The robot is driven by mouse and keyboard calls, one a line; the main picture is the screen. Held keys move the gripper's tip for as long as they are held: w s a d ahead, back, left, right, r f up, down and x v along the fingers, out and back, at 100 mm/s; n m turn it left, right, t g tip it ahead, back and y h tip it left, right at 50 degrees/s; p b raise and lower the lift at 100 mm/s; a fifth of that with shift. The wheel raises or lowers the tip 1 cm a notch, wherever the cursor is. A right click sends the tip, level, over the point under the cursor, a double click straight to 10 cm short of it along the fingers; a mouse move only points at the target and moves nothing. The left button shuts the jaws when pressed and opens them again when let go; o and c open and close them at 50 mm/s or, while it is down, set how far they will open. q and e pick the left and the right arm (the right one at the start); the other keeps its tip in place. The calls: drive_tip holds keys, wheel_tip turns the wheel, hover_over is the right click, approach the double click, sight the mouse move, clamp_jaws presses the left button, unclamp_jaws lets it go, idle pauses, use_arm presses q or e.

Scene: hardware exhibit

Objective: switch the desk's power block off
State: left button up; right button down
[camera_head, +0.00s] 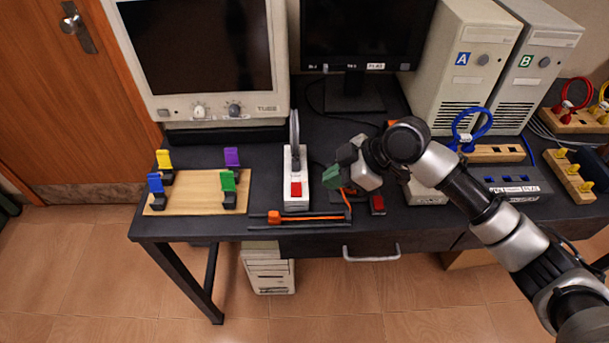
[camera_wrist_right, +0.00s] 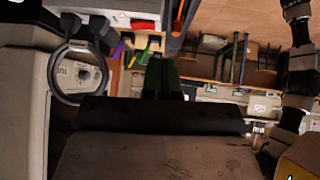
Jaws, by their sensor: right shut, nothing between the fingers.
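The power block (camera_head: 295,165) is a long white strip lying on the dark desk (camera_head: 230,150), right of the wooden board. It has a red switch (camera_head: 296,189) at its near end and a dark looped cable (camera_head: 295,130) standing up from its far part. In the right wrist view the white block (camera_wrist_right: 120,8) and red switch (camera_wrist_right: 143,24) show at the top edge. My right gripper (camera_head: 331,177), with green fingertips, is shut and empty, just right of the switch and apart from it. Its fingers (camera_wrist_right: 162,78) show in the wrist view. My left gripper is not in view.
A wooden board (camera_head: 205,190) with coloured clips lies left. An orange-and-black tool (camera_head: 300,218) lies at the front edge; a red-and-black piece (camera_head: 377,204) is right of it. Two monitors (camera_head: 195,45) (camera_head: 365,35) and computer towers (camera_head: 460,60) stand behind.

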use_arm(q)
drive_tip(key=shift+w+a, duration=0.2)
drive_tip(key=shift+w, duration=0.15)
use_arm(e)
drive_tip(key=w+d+r+n, duration=0.1)
drive_tip(key=w+r, duration=0.2)
drive_tip(key=r, duration=0.2)
drive_tip(key=shift+w+d+r+g, duration=0.15)
drive_tip(key=shift+d+r+g, duration=0.1)
drive_tip(key=shift+d+g, duration=0.1)
drive_tip(key=p, duration=0.2)
hover_over(296, 185)
drive_tip(key=d, duration=0.2)
drive_tip(key=f, duration=0.7)
drive_tip(key=shift+s, duration=0.4)
drive_tip(key=f, duration=0.3)
drive_tip(key=shift+w+d+f, duration=0.1)
drive_tip(key=shift+w+f, duration=0.1)
drive_tip(key=shift+w, duration=0.05)
drive_tip(key=shift+f, duration=0.35)
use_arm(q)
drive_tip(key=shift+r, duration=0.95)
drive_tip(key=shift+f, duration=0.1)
use_arm(e)
drive_tip(key=shift+f, duration=0.1)
